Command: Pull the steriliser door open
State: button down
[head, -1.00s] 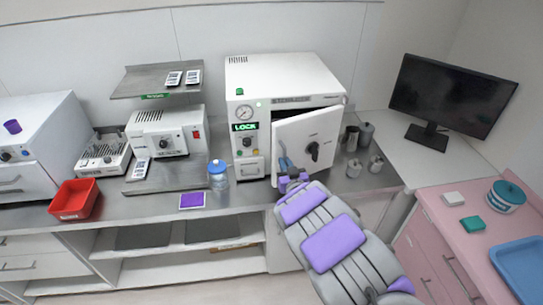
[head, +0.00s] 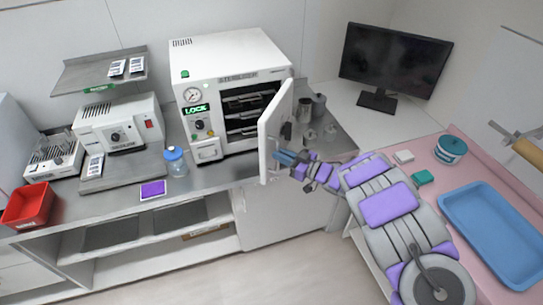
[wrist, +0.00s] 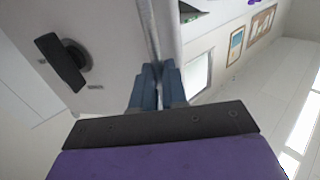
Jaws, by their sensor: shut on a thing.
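The white steriliser (head: 225,85) stands on the metal counter. Its door (head: 270,140) stands wide open, swung out to the right, and shelves (head: 247,108) show inside the chamber. My gripper (head: 285,157) is at the door's free edge, low on its outer side. In the wrist view, the blue fingers of my gripper (wrist: 158,88) are shut on the edge of the door (wrist: 115,30). The black door knob (wrist: 64,62) is to the left of the fingers and apart from them. The exact grip contact is partly hidden by the fingers.
Metal canisters (head: 312,108) stand right of the steriliser, behind my arm. A blue-lidded jar (head: 175,162) and purple card (head: 153,190) are on the counter to its left. A pink cabinet with a blue tray (head: 495,230) is at right. The floor in front is clear.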

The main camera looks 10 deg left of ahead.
jog(key=w+d+n+g+y+b, duration=0.1)
jog(key=w+d+b, duration=0.4)
jog(key=d, duration=1.1)
jog(key=shift+r+n+g, duration=0.3)
jog(key=shift+n+g, duration=0.4)
jog(key=shift+g, duration=0.5)
jog(key=shift+w, duration=0.1)
jog(key=c, duration=1.6)
grip_release()
jog(key=o, duration=0.3)
jog(key=shift+w+a+f, duration=0.2)
jog(key=shift+a, duration=0.25)
jog(key=shift+o, duration=0.7)
jog(key=shift+a, duration=0.1)
jog(key=p+v, duration=0.1)
jog(key=v, duration=1.6)
jog(key=shift+d+f, duration=0.2)
jog(key=shift+d, duration=0.2)
